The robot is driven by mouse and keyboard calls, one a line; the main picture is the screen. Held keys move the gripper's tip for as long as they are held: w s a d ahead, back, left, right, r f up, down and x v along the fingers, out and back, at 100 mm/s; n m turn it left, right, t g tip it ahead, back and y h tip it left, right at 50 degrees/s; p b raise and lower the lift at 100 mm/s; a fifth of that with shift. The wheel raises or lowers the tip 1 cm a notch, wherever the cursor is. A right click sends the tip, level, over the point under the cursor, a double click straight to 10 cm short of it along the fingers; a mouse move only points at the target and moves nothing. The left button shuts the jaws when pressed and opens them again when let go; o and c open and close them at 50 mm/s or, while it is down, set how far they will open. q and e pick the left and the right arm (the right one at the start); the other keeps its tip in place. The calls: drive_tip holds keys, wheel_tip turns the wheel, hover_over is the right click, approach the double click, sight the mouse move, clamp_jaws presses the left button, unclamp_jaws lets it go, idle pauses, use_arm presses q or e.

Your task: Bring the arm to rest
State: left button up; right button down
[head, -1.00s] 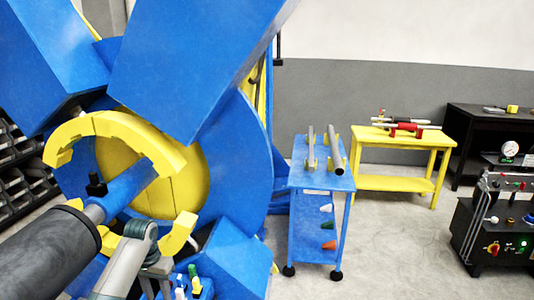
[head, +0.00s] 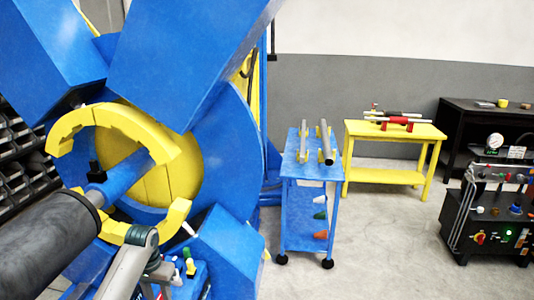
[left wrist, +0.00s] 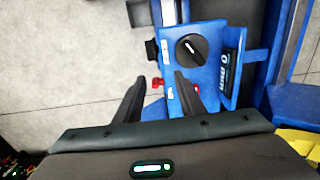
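A grey arm link (head: 130,265), which looks like my left arm, rises from the bottom left of the head view in front of the large blue positioner (head: 225,150). Its gripper does not show clearly there. In the left wrist view my left gripper (left wrist: 160,78) has two dark fingers apart, with nothing between them. The fingers reach toward a blue control box (left wrist: 205,75) with a black rotary knob (left wrist: 190,50). The right finger overlaps the box's left edge in the picture; I cannot tell whether it touches. My right gripper is not in view.
The positioner carries a yellow ring (head: 65,130) and a dark cylinder (head: 45,245) at left. A blue cart (head: 308,172) holding grey rods, a yellow table (head: 395,178), and a black control unit (head: 490,225) stand to the right. Open floor (head: 390,250) lies between them.

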use_arm(q)
drive_tip(key=s+d+f+m+t, duration=0.1)
drive_tip(key=s+d+f, duration=0.4)
drive_tip(key=s, duration=0.4)
drive_tip(key=s+d+f, duration=0.3)
drive_tip(key=s+f, duration=0.3)
drive_tip(key=s, duration=0.3)
drive_tip(key=s+d+r+t, duration=0.1)
drive_tip(key=s+r, duration=0.1)
drive_tip(key=s, duration=1)
drive_tip(key=s+d+r+t, duration=0.1)
drive_tip(key=s+r, duration=0.2)
drive_tip(key=s, duration=0.9)
wheel_tip(320, 180, down, 31)
drive_tip(key=b, duration=0.4)
drive_tip(key=s+a+f+g+b, duration=0.1)
drive_tip(key=s+f+b, duration=0.1)
drive_tip(key=s+f, duration=0.7)
drive_tip(key=s+a+f+g+b, duration=0.1)
drive_tip(key=s+a+f+b, duration=0.1)
drive_tip(key=s+f, duration=0.8)
wheel_tip(320, 180, down, 4)
drive_tip(key=shift+s, duration=0.15)
